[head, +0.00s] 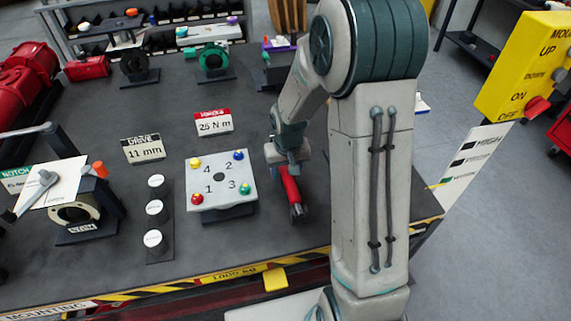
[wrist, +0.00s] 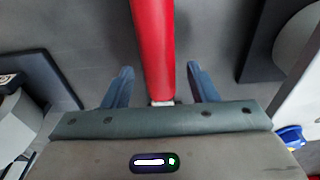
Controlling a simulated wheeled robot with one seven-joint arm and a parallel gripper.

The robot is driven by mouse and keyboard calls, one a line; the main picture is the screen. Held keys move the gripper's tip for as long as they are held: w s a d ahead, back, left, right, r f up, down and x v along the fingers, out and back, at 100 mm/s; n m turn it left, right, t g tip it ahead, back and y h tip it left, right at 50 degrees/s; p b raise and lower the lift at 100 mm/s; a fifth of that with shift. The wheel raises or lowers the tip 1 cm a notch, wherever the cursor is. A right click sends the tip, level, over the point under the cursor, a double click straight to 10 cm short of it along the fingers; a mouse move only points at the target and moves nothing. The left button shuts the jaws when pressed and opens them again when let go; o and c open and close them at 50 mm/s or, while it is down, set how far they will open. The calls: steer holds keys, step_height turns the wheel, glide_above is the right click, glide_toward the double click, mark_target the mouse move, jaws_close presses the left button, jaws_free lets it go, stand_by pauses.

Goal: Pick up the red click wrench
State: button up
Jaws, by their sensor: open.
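The red click wrench (head: 291,188) lies on the dark bench top, right of the white numbered plate, in the head view. Its far part is hidden behind my gripper (head: 287,157). In the wrist view the red wrench shaft (wrist: 153,45) runs from the top edge down between my two blue fingers. My gripper (wrist: 160,88) is open, with one finger on each side of the shaft and a visible gap on both sides. A short pale metal part of the wrench shows at the gripper body's edge.
The white plate (head: 222,180) with several coloured bolts stands left of the wrench. A "25 N m" sign (head: 213,122) and an "11 mm" sign (head: 144,149) stand farther left. Several white-topped cylinders (head: 154,209) stand by the plate. The bench has a yellow-black striped front edge (head: 190,283).

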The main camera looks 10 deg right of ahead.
steer(key=shift+f, duration=0.6)
jaws_close()
steer(key=shift+w, duration=0.1)
steer(key=shift+r, duration=0.2)
